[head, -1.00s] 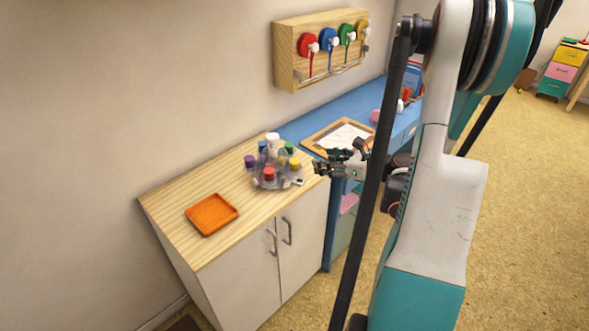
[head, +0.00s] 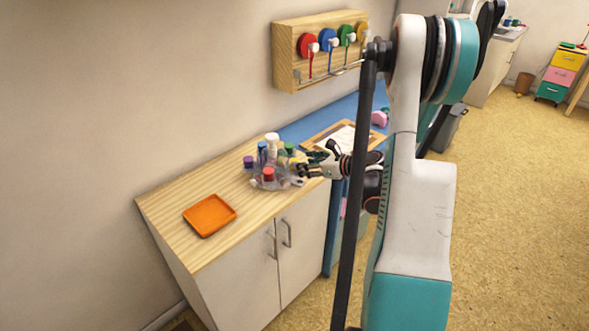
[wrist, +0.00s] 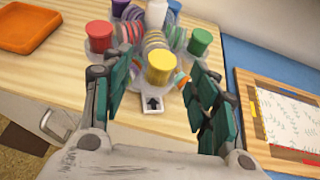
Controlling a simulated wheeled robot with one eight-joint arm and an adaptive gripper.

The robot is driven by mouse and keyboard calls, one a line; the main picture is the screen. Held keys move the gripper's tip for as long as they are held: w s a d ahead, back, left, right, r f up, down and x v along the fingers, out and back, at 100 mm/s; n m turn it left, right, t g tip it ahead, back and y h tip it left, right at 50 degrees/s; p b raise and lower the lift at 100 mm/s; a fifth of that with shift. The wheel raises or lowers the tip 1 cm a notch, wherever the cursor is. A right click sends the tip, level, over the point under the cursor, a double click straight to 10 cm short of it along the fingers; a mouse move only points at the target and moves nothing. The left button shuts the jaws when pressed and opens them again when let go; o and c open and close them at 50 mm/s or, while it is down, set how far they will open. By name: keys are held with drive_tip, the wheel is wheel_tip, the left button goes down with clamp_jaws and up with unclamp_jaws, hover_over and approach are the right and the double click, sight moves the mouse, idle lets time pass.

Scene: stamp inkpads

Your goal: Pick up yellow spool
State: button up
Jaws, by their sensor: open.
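The yellow spool (wrist: 161,66) stands upright on the front edge of a clear round carousel, with its top facing the camera in the wrist view. My gripper (wrist: 160,88) is open, with one teal finger pad to the left of the yellow spool and the other to its right. No contact with the spool can be made out. In the head view my gripper (head: 306,171) reaches in from the right at the carousel's right side and largely hides the yellow spool.
The carousel also holds a red spool (wrist: 99,36), a green spool (wrist: 200,41), a purple spool (wrist: 120,7) and a white one (wrist: 156,13). A white arrow tab (wrist: 152,104) juts from its front. An orange tray (head: 209,215) lies left; a framed drawing sheet (wrist: 288,122) lies right.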

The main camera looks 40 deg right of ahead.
drive_tip(key=b+x, duration=0.1)
drive_tip(key=x, duration=0.2)
drive_tip(key=shift+w+d+f, duration=0.1)
drive_tip(key=shift+w, duration=0.15)
drive_tip(key=c, duration=1)
drive_tip(key=shift+o, duration=0.2)
